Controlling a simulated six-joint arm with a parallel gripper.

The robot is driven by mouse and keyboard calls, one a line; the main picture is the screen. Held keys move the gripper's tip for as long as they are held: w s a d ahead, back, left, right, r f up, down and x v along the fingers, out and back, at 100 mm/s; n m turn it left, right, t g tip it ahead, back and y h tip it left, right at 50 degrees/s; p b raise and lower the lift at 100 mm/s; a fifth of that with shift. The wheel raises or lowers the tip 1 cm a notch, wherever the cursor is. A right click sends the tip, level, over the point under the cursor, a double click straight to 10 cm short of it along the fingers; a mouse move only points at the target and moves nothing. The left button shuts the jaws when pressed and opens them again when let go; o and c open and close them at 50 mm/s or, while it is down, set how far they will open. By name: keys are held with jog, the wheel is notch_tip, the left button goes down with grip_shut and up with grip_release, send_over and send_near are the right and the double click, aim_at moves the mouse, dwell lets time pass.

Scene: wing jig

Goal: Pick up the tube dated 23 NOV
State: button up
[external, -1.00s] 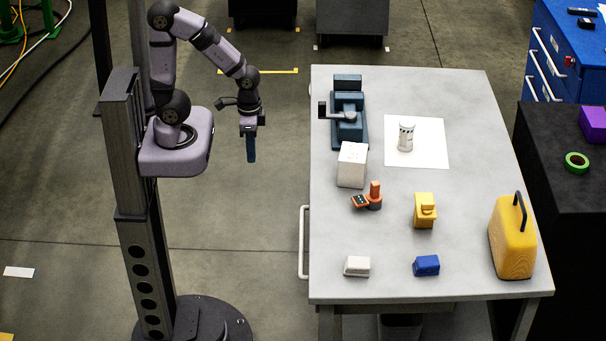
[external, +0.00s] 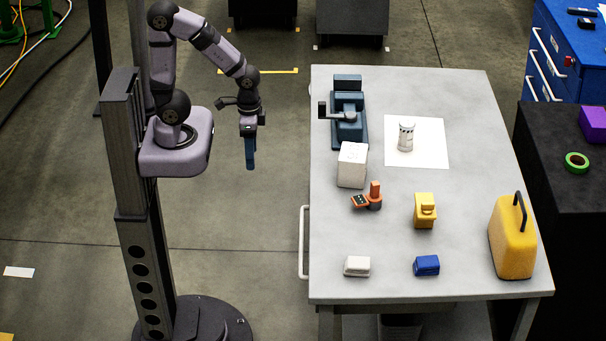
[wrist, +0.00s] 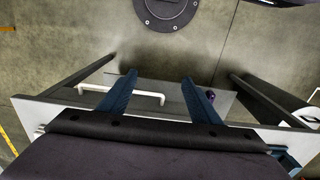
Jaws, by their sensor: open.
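A white cylindrical tube (external: 406,137) with dark marks stands upright on a white sheet (external: 432,152) on the workbench. Its marks are too small to read, so I cannot tell the date. My gripper (external: 250,164) hangs pointing down over the floor, left of the workbench and well apart from the tube. In the wrist view my gripper (wrist: 158,76) shows two blue fingers spread apart with nothing between them. The tube is not visible in the wrist view.
On the workbench (external: 395,280), a dark blue vise (external: 347,130), white box (external: 352,166) and orange tool (external: 374,198) stand along the left. A yellow block (external: 425,211), white block (external: 357,266), blue block (external: 427,265) and yellow case (external: 513,240) lie nearer. The bench's middle is clear.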

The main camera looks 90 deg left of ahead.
notch_tip(320, 180, up, 5)
jog(key=w+a+f+n+t+b, duration=0.1)
jog(key=w+a+t+b, duration=0.2)
jog(key=w, duration=1)
jog(key=w+a+f+n+t+b, duration=0.1)
jog(key=w+a+f+t+b, duration=0.2)
jog(key=w, duration=0.9)
jog(key=w+a+r+n+t+y+b, duration=0.25)
jog(key=w+a+t+y+b, duration=0.35)
jog(key=w+a, duration=0.8)
jog(key=h+p, duration=0.2)
send_near(407, 130)
jog(key=w+a+f, duration=0.2)
jog(key=a+f, duration=0.1)
jog(key=shift+w+f+m+t, duration=0.2)
jog(key=shift+w+m+t, duration=0.05)
jog(key=shift+m+t, duration=0.15)
jog(key=shift+x, duration=0.8)
jog(key=shift+w, duration=0.15)
jog(key=shift+p+x, duration=0.55)
jog(key=shift+x, duration=2.15)
